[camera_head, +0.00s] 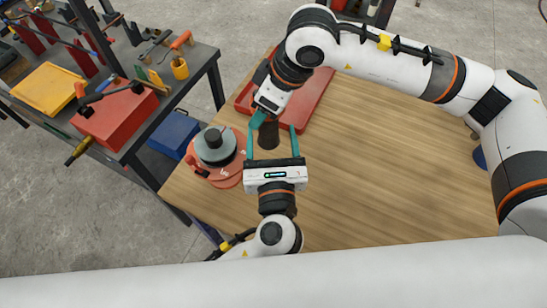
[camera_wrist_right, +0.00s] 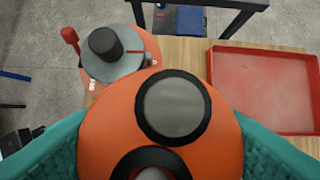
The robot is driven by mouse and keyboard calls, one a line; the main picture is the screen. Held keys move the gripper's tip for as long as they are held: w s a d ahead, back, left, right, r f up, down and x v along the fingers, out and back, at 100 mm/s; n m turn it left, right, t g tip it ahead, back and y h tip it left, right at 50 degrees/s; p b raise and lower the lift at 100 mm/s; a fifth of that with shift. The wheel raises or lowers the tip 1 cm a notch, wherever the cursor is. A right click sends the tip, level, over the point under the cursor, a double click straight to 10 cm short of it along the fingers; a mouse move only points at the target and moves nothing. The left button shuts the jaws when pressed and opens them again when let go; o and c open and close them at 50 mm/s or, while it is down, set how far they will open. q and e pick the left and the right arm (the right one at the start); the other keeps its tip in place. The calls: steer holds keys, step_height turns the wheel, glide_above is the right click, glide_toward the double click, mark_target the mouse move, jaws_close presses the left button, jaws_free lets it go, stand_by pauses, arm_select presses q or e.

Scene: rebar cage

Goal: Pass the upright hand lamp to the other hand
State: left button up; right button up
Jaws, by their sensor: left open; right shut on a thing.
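The hand lamp (camera_head: 268,136) shows in the head view as a dark upright cylinder below my right gripper (camera_head: 260,117). In the right wrist view the lamp (camera_wrist_right: 205,145) is a large orange body with a round grey lens in a black ring, between my teal right fingers. My right gripper is shut on it. My left gripper (camera_head: 271,128) is open, with one teal finger on each side of the dark cylinder and gaps visible on both sides. The lamp's lower end is partly hidden in both views.
A red disc-based object with a grey and black top (camera_head: 215,146) stands beside the left gripper at the table's left edge. A red tray (camera_head: 308,98) lies behind the lamp. The wooden table (camera_head: 400,170) is clear on the right. A tool bench (camera_head: 203,58) stands at left.

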mark_target(271, 130)
arm_select(q)
steer(key=shift+w, duration=2.15)
steer(key=c, duration=1.2)
steer(key=shift+c, duration=0.3)
arm_select(e)
steer(key=o, duration=1.3)
steer(key=shift+c, duration=0.2)
